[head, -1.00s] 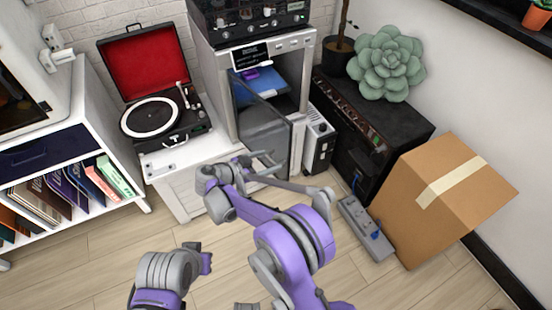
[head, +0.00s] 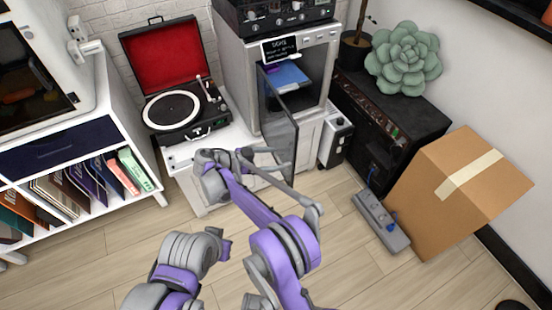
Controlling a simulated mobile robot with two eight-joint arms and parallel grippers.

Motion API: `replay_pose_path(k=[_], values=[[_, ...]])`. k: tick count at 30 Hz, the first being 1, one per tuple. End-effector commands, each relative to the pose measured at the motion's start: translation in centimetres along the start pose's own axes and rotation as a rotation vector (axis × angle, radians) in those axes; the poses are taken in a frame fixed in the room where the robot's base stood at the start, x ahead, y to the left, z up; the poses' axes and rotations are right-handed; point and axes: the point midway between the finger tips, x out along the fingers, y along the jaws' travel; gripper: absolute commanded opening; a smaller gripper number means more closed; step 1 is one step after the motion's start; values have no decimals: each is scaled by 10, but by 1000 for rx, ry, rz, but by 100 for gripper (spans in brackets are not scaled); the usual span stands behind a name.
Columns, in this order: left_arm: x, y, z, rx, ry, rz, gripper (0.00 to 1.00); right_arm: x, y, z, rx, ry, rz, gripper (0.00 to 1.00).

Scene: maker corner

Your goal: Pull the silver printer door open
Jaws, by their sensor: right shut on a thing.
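The silver printer (head: 233,85) stands against the back wall, with a blue plate (head: 287,75) visible inside. Its dark glass door (head: 279,118) is swung partly open, toward me. My right gripper (head: 281,160) is at the lower part of the door's free edge and is shut on the door there. The exact contact, and any handle, is hard to make out behind the fingers. My left arm shows at the bottom, apart from the printer, but its gripper does not show clearly.
A record player (head: 180,110) with a red-lined lid stands left of the printer on a white cabinet. A black amplifier (head: 275,15) sits on top of the printer. A cardboard box (head: 450,200) and a grey power strip (head: 381,222) are on the floor at right. Floor (head: 345,265) before the printer is clear.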

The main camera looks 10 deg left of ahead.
Motion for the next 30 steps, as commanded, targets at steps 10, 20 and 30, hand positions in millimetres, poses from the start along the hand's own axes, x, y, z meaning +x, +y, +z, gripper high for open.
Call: replay_pose_path(k=[10,20,30], values=[[0,0,0,0,0,0,0,-1,0,2,-1,-3,6,0],[0,0,0,0,0,0,0,-1,0,2,0,-2,4,100],[-1,0,0,0,0,0,0,-1,0,-1,0,-1,3,100]])
